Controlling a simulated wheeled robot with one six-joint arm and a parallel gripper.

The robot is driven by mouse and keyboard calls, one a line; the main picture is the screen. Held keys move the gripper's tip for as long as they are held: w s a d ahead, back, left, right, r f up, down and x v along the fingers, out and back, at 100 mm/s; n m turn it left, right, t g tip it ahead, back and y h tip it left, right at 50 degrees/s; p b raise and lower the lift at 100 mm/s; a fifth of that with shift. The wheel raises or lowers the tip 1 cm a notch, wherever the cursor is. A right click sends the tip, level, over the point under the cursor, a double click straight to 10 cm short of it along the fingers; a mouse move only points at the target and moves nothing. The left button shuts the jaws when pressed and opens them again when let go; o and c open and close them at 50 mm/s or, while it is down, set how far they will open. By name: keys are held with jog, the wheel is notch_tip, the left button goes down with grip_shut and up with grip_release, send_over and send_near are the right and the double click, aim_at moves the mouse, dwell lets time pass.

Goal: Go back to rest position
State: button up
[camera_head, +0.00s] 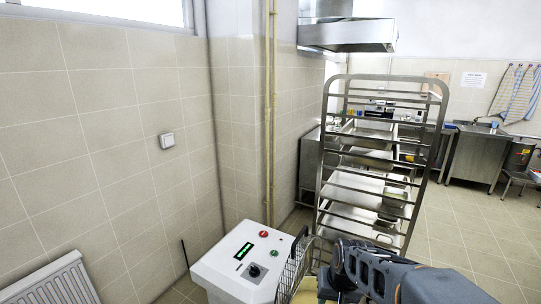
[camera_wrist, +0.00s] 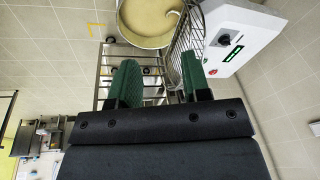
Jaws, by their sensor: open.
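My gripper shows in the wrist view (camera_wrist: 160,85) with two green-padded fingers set wide apart and nothing between them. Beyond the fingertips is a large round pot (camera_wrist: 150,38) holding a pale yellowish content. A curved wire guard (camera_wrist: 184,42) stands along the pot's edge, close to the right finger. In the head view my arm comes in from the lower right and its end reaches toward the wire guard (camera_head: 292,268). The fingertips are hidden there, and only a yellowish bit of the pot's content shows below the arm.
A white control box (camera_head: 240,262) with a green display and buttons stands left of the guard; it also shows in the wrist view (camera_wrist: 240,38). A tall metal tray rack (camera_head: 328,140) stands behind my arm. A radiator (camera_head: 50,285) is at lower left. Open floor (camera_head: 470,235) lies to the right.

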jog(key=s+d+r+n+t, duration=0.1)
jog(key=s+r+t, duration=0.1)
jog(key=s+r, duration=0.5)
jog(key=s, duration=0.2)
jog(key=shift+s+d+h, duration=0.15)
jog(key=shift+s+h, duration=0.25)
dwell(1.0)
